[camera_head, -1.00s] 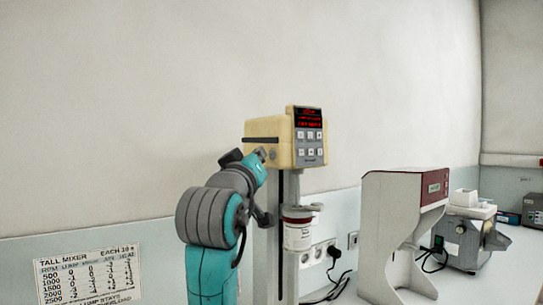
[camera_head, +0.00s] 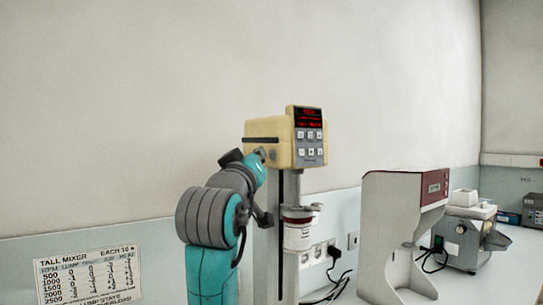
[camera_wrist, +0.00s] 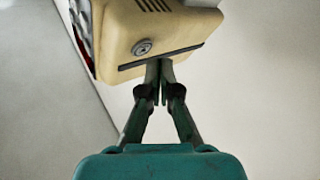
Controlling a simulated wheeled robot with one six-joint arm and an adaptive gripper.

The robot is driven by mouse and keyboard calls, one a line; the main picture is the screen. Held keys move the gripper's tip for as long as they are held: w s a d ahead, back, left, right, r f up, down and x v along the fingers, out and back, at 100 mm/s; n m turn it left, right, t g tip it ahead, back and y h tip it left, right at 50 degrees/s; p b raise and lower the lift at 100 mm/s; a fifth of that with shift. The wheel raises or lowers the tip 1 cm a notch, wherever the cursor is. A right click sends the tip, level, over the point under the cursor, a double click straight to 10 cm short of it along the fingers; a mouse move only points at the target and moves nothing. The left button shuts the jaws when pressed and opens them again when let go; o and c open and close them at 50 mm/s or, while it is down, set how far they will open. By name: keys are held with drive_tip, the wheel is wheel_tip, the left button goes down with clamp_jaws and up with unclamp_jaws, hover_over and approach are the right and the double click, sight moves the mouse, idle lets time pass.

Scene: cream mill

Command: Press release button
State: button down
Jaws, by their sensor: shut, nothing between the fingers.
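The tall mixer has a cream head (camera_head: 290,128) on a grey column, and the head also shows in the wrist view (camera_wrist: 185,28). On its side face, a round grey button (camera_wrist: 141,47) sits beside a long dark slot. In the head view, a small round grey part (camera_head: 272,155) shows on this face near my wrist. My gripper (camera_wrist: 159,66) is shut and empty, its tips overlapping the slot's edge in the wrist view, below and right of the button. Whether the tips touch the head cannot be told. The arm hides part of the side face in the head view.
A lidded white jar (camera_head: 297,236) is at the mixer's column. A wall sign (camera_head: 88,275) hangs at lower left. Sockets and black cables are behind the column. A white and red machine (camera_head: 400,225) and a grey device (camera_head: 467,235) stand to the right.

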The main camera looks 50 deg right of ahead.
drive_tip(key=shift+d, duration=0.1)
drive_tip(key=shift+s+d, duration=0.1)
drive_tip(key=shift+d, duration=0.25)
drive_tip(key=shift+s+d, duration=0.1)
drive_tip(key=shift+d, duration=0.2)
idle(0.7)
drive_tip(key=shift+a, duration=0.2)
drive_tip(key=shift+w+a, duration=0.2)
drive_tip(key=shift+a, duration=0.3)
drive_tip(key=shift+w+a, duration=0.25)
drive_tip(key=shift+a, duration=0.55)
drive_tip(key=shift+w+a, duration=0.2)
drive_tip(key=shift+a, duration=0.6)
drive_tip(key=shift+w+a, duration=0.25)
drive_tip(key=shift+a, duration=0.55)
